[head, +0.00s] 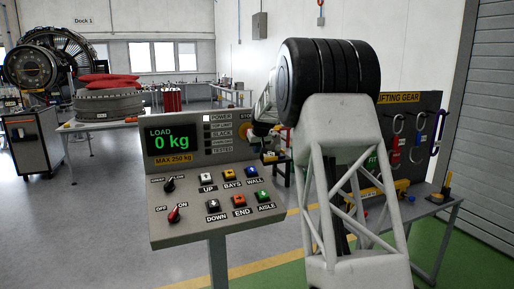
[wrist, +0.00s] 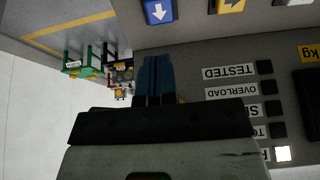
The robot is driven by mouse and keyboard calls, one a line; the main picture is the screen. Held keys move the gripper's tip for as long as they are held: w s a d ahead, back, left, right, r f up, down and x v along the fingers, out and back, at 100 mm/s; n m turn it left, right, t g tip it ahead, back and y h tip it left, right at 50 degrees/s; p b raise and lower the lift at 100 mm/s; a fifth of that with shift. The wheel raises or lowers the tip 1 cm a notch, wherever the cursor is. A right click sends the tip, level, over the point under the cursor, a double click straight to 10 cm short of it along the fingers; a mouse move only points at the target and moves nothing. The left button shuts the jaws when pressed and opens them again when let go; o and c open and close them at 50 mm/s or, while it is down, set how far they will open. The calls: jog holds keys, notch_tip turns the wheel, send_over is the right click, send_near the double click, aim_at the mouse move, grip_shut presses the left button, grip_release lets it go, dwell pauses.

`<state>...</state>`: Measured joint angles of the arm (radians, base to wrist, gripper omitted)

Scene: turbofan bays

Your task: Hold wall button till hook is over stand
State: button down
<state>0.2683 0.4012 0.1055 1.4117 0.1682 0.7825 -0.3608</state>
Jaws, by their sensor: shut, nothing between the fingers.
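The blue WALL button (head: 250,171) is at the upper right of the button rows on the grey control panel (head: 170,225). In the wrist view, turned upside down, the blue button with a white arrow (wrist: 158,11) is at the top edge, in line with my fingers. My gripper (wrist: 153,57) is shut and empty, its blue-grey fingertips apart from the button in the picture. In the head view my arm hides much of the area right of the panel. A small green stand (wrist: 84,61) shows in the wrist view. I cannot make out the hook.
The yellow BAYS button (head: 230,174), green AISLE button (head: 264,196) and orange END button (head: 239,199) sit close by. The display (head: 171,139) reads 0 kg; the POWER lamp (head: 206,118) is lit. A lifting gear rack (head: 413,140) stands at right.

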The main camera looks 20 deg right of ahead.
aim_at(252, 169)
jog(key=x, duration=1.1)
jog(key=shift+f, duration=0.1)
